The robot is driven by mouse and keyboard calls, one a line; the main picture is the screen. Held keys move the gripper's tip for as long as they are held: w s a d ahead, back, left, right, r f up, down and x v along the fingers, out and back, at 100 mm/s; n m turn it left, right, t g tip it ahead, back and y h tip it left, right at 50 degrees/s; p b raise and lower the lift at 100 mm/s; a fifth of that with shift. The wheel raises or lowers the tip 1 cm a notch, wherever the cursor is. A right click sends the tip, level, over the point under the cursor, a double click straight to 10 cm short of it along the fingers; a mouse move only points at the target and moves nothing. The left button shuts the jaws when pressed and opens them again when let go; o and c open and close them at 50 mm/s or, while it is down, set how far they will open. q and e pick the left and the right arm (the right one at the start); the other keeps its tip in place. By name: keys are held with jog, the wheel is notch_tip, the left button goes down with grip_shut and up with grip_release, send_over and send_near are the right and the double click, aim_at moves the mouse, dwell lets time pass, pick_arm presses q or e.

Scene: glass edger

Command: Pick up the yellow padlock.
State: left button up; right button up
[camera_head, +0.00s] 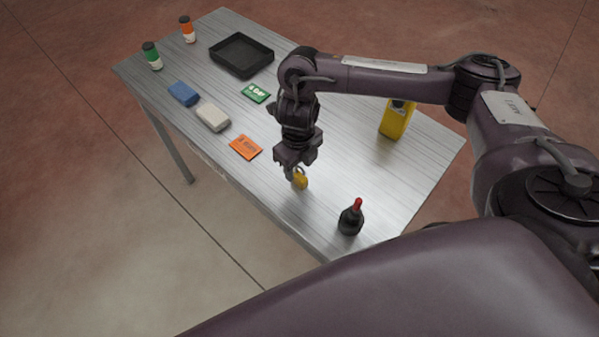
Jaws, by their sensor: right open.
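The small yellow padlock (301,180) is near the front edge of the metal table (373,185), directly below my right gripper. My right gripper (296,172) points down at it and is open, with its fingertips close around or just beside the padlock. The fingers hide the upper part of the padlock, and I cannot tell whether they touch it. My left gripper is not in view.
A dark bottle with a red tip (350,218) stands to the right near the front edge. A yellow container (397,119) stands behind my right arm. An orange card (246,147), a green card (256,92), a beige block (212,117), a blue block (183,93) and a black tray (241,55) lie farther left.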

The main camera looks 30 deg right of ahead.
aim_at(300, 175)
notch_tip(300, 175, down, 4)
jog(key=shift+s+d+r+p, duration=0.1)
jog(key=shift+r+p, duration=0.05)
jog(key=shift+p, duration=0.35)
jog(key=shift+f, duration=0.45)
jog(key=shift+c, duration=1.2)
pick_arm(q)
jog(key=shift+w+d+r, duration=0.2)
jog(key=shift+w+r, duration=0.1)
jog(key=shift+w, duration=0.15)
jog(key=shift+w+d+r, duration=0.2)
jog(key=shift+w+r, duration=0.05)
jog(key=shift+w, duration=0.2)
pick_arm(e)
grip_shut()
jog(key=shift+r, duration=0.1)
